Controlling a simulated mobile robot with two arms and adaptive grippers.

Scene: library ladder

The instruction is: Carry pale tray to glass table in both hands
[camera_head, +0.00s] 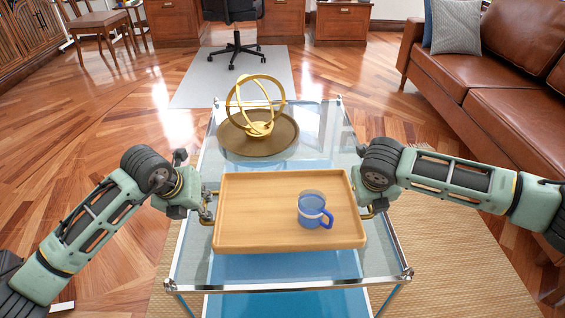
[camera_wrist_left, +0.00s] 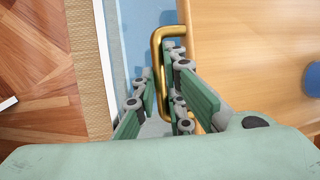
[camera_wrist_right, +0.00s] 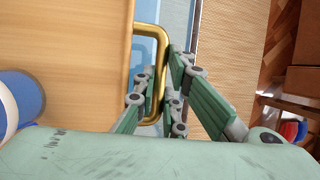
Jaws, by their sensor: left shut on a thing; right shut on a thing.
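The pale wooden tray (camera_head: 260,215) is level over the glass table (camera_head: 190,268); I cannot tell whether it touches the glass. A blue mug (camera_head: 312,212) with a pale band stands on the tray, right of its middle. My left gripper (camera_head: 206,207) is shut on the brass handle at the tray's left side; the handle (camera_wrist_left: 158,70) shows between the fingers in the left wrist view. My right gripper (camera_head: 368,205) is shut on the brass handle at the right side; that handle (camera_wrist_right: 160,70) shows in the right wrist view.
A round brown dish (camera_head: 232,138) with a golden ring sculpture (camera_head: 257,112) stands on the table's far part, close behind the tray. A brown leather sofa (camera_head: 500,85) with cushions is at right. An office chair (camera_head: 235,30) on a mat (camera_head: 205,82) stands beyond.

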